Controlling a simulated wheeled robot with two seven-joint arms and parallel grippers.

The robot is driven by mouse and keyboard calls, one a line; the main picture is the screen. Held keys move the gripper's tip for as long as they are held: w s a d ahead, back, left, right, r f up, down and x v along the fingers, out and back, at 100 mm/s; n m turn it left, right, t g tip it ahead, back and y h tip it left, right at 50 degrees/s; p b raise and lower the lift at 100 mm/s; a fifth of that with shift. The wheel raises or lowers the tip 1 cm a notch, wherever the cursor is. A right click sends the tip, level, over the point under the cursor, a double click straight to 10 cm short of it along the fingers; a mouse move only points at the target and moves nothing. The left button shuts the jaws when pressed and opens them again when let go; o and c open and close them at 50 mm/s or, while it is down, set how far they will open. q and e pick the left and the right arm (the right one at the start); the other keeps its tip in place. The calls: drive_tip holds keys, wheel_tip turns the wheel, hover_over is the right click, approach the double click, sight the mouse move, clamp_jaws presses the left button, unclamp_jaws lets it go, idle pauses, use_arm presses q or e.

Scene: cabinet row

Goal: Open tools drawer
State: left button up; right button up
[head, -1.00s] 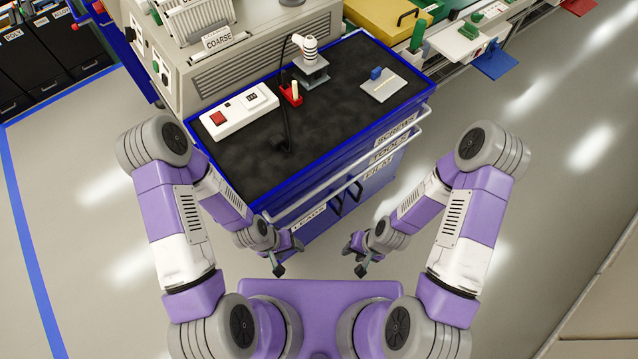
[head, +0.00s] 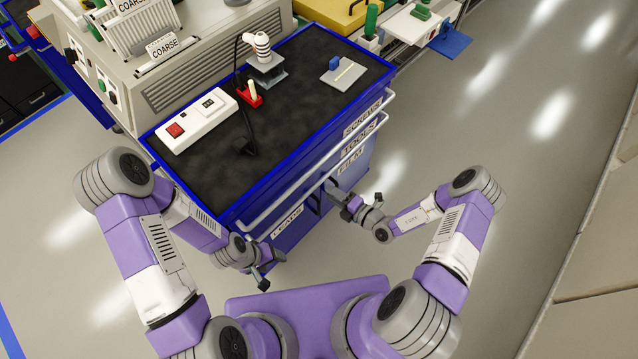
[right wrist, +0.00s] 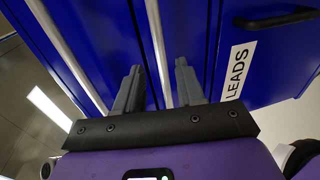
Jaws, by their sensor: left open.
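The TOOLS drawer label (head: 360,138) shows on the front of the blue cabinet in the head view, between the SCREWS label (head: 362,119) and the FILM label (head: 351,160). Long silver bar handles run across the drawers. My right gripper (head: 341,194) is at the cabinet front, below the bars in the picture. In the right wrist view its fingers (right wrist: 158,75) are apart, with one silver bar (right wrist: 157,40) showing between them; I cannot tell whether they reach around it. My left gripper (head: 274,268) is open and empty, near the cabinet's left front.
The cabinet's black top (head: 220,165) carries a white power strip (head: 198,120), a small stand, a red holder and a grey plate. A LEADS label (right wrist: 236,70) is beside a black handle (right wrist: 275,20). Open floor lies to the right.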

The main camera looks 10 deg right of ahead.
sight(319, 181)
drive_tip(key=shift+m, duration=0.3)
drive_tip(key=x, duration=0.2)
drive_tip(key=b+x, duration=0.1)
drive_tip(key=x, duration=0.4)
drive_tip(key=shift+w+d+f+b, duration=0.1)
drive_tip(key=shift+w+d+b, duration=0.1)
drive_tip(key=shift+w+b, duration=0.25)
clamp_jaws()
